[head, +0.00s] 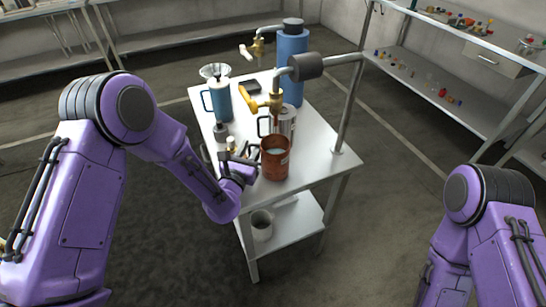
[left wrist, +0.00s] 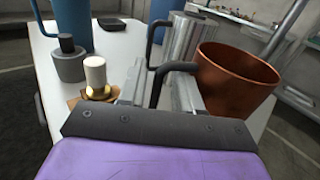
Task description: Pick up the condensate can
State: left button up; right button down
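In the left wrist view the fingers (left wrist: 160,92) stand on either side of the black handle (left wrist: 158,82), with a gap visible on the right. My right forearm is at the lower right; its gripper is out of view.
Behind the can stand a silver can (head: 287,121) with a black handle and a brass tap (head: 262,100). A metal post (head: 349,105) rises at right.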

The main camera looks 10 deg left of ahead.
pick_arm(q)
jog(key=shift+s, duration=0.15)
jog(key=shift+a, duration=0.1)
grip_shut()
dwell(1.1)
